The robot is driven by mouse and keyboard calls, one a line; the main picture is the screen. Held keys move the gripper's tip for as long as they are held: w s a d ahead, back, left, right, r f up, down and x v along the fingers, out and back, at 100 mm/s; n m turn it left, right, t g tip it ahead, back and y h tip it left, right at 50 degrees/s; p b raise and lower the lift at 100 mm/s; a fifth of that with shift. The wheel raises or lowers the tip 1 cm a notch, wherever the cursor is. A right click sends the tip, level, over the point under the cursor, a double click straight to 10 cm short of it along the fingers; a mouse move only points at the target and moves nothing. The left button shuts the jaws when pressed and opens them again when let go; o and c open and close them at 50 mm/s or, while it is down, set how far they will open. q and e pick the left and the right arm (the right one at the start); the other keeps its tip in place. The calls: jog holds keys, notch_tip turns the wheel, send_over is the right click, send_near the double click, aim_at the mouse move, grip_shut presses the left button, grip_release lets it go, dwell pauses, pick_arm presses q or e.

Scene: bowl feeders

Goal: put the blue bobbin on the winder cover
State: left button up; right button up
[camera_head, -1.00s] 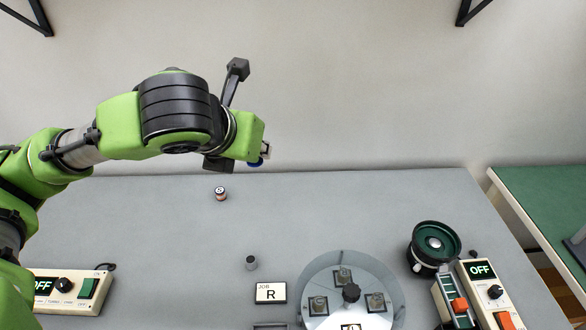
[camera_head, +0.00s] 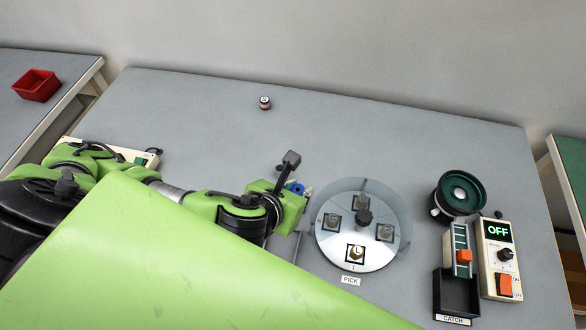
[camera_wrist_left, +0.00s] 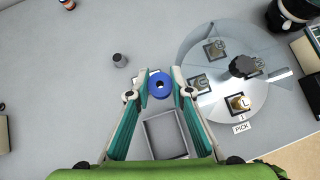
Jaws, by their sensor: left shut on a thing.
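The blue bobbin (camera_wrist_left: 160,85) is held between the fingertips of my left gripper (camera_wrist_left: 161,84). In the head view the bobbin (camera_head: 295,187) shows at the tip of my left gripper (camera_head: 299,192), just left of the round winder. The winder's clear round cover (camera_head: 333,195) lies over a pale disc with a black knob (camera_head: 364,217) at its centre. Square pads with posts show around the knob; the front one is marked L (camera_head: 357,252), by the PICK label. In the wrist view the cover (camera_wrist_left: 193,57) is right of the bobbin. My right gripper is not in view.
An empty grey tray (camera_wrist_left: 146,130) and a small grey cylinder (camera_wrist_left: 119,60) are near my gripper. A striped bobbin (camera_head: 265,103) stands at the back. A green bowl feeder (camera_head: 459,190), a catch bin (camera_head: 438,296) and a switch box (camera_head: 498,240) stand right. My green body hides the front.

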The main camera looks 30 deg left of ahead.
pick_arm(q)
jog(key=shift+s+d+f, duration=0.2)
jog(key=shift+s+d, duration=0.1)
jog(key=shift+s, duration=0.25)
jog(key=shift+f, duration=0.25)
jog(key=w+a+f+b, duration=0.1)
jog(key=w+f+b, duration=0.1)
jog(key=w+b, duration=0.2)
jog(key=w+a+f+b, duration=0.1)
jog(key=w+f+b, duration=0.2)
jog(key=w, duration=0.1)
jog(key=w+a+f+b, duration=0.1)
jog(key=w+f+b, duration=0.2)
jog(key=w+b, duration=0.1)
jog(key=shift+a+f+b, duration=0.15)
jog(key=shift+f+b, duration=0.05)
jog(key=shift+b, duration=0.15)
jog(key=shift+x, duration=0.85)
jog(key=shift+a+f, duration=0.1)
jog(key=shift+f, duration=1.5)
jog(key=shift+f, duration=0.15)
jog(key=o, duration=1)
